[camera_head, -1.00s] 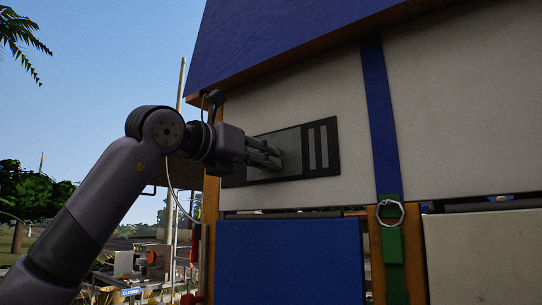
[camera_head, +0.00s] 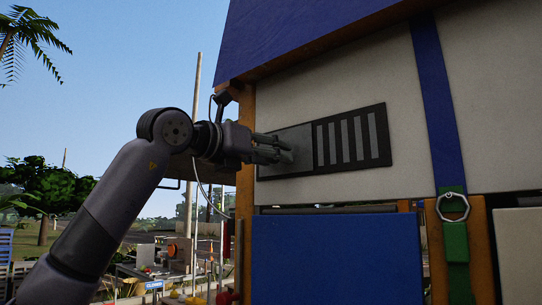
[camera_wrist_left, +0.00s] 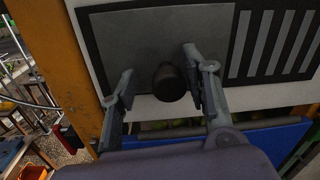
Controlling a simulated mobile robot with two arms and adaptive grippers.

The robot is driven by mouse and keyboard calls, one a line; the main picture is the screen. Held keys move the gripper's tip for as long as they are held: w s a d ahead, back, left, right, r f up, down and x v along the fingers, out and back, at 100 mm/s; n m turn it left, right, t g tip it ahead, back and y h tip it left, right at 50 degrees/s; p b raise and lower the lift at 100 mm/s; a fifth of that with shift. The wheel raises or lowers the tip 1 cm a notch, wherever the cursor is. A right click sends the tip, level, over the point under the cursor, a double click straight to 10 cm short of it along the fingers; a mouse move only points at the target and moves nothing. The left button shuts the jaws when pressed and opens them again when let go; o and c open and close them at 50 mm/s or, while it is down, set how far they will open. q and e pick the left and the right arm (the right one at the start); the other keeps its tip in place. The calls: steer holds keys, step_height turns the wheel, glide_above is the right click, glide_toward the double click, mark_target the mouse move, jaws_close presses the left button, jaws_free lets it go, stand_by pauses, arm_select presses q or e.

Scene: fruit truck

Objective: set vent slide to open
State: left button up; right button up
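The vent slide is a grey plate (camera_head: 303,167) in a dark vent frame (camera_head: 386,139) on the pale wall panel. It covers the left part of the frame, and several pale slots (camera_head: 352,140) show uncovered to its right. In the left wrist view the plate (camera_wrist_left: 150,35) carries a dark round knob (camera_wrist_left: 169,82). My left gripper (camera_head: 279,151) is at the plate. In the left wrist view its fingers (camera_wrist_left: 160,75) stand open on both sides of the knob, with a clear gap on the left and a smaller one on the right. My right gripper is not in view.
A wooden post (camera_head: 245,187) stands left of the vent. A blue roof edge (camera_head: 310,30) hangs above and a blue panel (camera_head: 335,255) is below. A blue and green strap with a metal ring (camera_head: 453,206) hangs to the right.

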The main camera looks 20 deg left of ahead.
arm_select(q)
steer(key=shift+d, duration=0.1)
steer(key=shift+s, duration=0.45)
steer(key=v, duration=1.1)
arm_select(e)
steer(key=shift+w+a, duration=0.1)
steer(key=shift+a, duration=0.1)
